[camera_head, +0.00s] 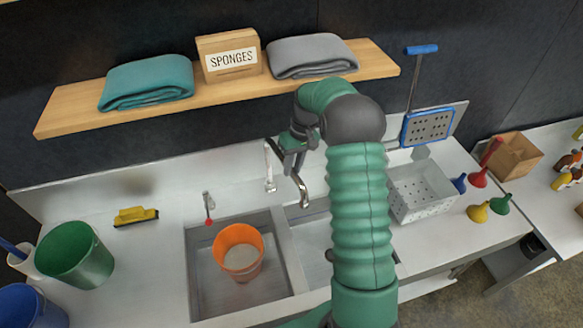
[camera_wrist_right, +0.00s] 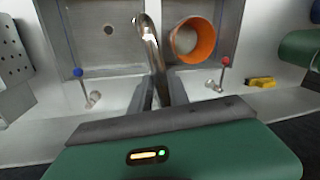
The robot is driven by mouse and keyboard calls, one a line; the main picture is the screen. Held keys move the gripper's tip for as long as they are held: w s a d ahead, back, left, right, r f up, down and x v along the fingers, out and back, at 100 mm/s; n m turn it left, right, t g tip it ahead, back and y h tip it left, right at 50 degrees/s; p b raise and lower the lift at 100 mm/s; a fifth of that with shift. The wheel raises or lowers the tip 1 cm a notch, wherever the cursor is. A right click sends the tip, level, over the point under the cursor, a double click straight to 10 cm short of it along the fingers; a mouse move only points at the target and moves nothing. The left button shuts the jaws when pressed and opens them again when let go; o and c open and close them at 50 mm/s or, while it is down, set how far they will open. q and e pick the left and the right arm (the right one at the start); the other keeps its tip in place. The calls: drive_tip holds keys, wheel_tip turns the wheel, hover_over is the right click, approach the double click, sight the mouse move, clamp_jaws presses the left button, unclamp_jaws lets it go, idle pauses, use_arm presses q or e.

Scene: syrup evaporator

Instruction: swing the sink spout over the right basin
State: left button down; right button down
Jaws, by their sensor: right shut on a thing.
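The chrome sink spout (camera_head: 303,190) curves forward from the back of the sink. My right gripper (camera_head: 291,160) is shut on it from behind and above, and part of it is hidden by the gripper. In the right wrist view the spout (camera_wrist_right: 151,45) runs out between the fingers of my right gripper (camera_wrist_right: 160,95). Its tip is near the divider, at the edge of the right basin. The right basin (camera_head: 312,240) is partly hidden by my right arm; it also shows in the wrist view (camera_wrist_right: 95,45). The left basin (camera_head: 205,275) holds an orange bucket (camera_head: 240,262). My left gripper is not in view.
A red-knobbed tap handle (camera_head: 208,207) and a blue-knobbed one (camera_wrist_right: 80,75) flank the spout. A shelf (camera_head: 215,98) with towels and a sponge box hangs above. A white perforated bin (camera_head: 424,200) stands right, a green bucket (camera_head: 75,252) left.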

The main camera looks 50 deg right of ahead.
drive_tip(key=shift+w+r, duration=0.2)
drive_tip(key=shift+w, duration=0.05)
drive_tip(key=c, duration=1.6)
unclamp_jaws()
drive_tip(key=shift+c, duration=0.2)
drive_tip(key=shift+o, duration=1.2)
drive_tip(key=shift+w+f, duration=0.1)
drive_tip(key=shift+o, duration=0.7)
drive_tip(key=shift+w+d+f, duration=0.2)
drive_tip(key=shift+w+f, duration=0.05)
drive_tip(key=shift+f, duration=0.05)
drive_tip(key=shift+s+d+r+b, duration=0.1)
drive_tip(key=shift+s+r+b, duration=0.05)
drive_tip(key=shift+r+b, duration=0.2)
use_arm(q)
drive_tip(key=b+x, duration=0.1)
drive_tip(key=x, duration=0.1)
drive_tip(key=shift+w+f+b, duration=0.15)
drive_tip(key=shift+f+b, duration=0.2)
drive_tip(key=shift+b, duration=0.05)
use_arm(e)
wheel_tip(320, 180, up, 6)
drive_tip(key=d, duration=0.1)
drive_tip(key=shift+d+r, duration=0.15)
drive_tip(key=shift+r, duration=0.1)
